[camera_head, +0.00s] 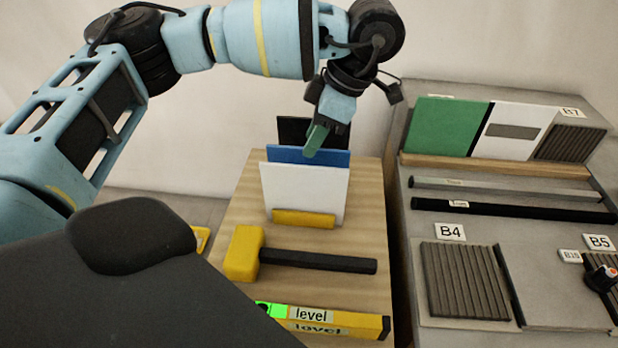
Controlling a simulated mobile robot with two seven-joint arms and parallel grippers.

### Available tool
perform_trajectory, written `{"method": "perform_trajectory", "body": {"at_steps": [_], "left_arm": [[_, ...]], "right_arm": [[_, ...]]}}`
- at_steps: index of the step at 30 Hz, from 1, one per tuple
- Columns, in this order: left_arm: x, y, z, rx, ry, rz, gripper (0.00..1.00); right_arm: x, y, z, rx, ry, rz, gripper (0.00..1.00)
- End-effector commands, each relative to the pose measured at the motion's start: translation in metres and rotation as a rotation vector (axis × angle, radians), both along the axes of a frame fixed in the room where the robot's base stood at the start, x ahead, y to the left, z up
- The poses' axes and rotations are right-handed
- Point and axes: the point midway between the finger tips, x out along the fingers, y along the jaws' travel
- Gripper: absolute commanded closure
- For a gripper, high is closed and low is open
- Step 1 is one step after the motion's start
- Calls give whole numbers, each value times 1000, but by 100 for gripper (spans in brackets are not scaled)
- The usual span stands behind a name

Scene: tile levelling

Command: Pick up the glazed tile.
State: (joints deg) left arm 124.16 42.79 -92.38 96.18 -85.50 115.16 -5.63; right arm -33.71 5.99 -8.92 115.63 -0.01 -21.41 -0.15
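Several flat tiles stand upright on the wooden bench: a white tile (305,190) in front, a blue tile (285,154) behind it and a black tile (293,130) at the back. I cannot tell which is the glazed one. A yellow block (303,219) is at the foot of the white tile. My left gripper (314,142) points down with its green fingertips at the top edge of the blue tile, right of its middle. I cannot tell whether it touches the tile or whether its fingers are apart. My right gripper is out of view.
A yellow-headed mallet (315,261) and a yellow level (340,322) lie in front on the wooden bench (236,208). A grey table (400,240) on the right carries green and white panels (446,127), bars (505,208) and a ribbed tile (465,282) by label B4.

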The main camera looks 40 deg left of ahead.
Motion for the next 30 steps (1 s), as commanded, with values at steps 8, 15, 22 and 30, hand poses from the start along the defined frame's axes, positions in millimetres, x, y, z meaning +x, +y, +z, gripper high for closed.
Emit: {"method": "perform_trajectory", "body": {"at_steps": [8,15,22,30], "left_arm": [[-7,10,-33,2,1,2,67],[-7,10,-35,1,1,1,67],[-7,10,-36,1,1,1,67],[-7,10,-39,0,2,2,67]], "right_arm": [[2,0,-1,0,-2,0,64],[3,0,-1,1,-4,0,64],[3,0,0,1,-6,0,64],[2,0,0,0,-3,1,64]]}}
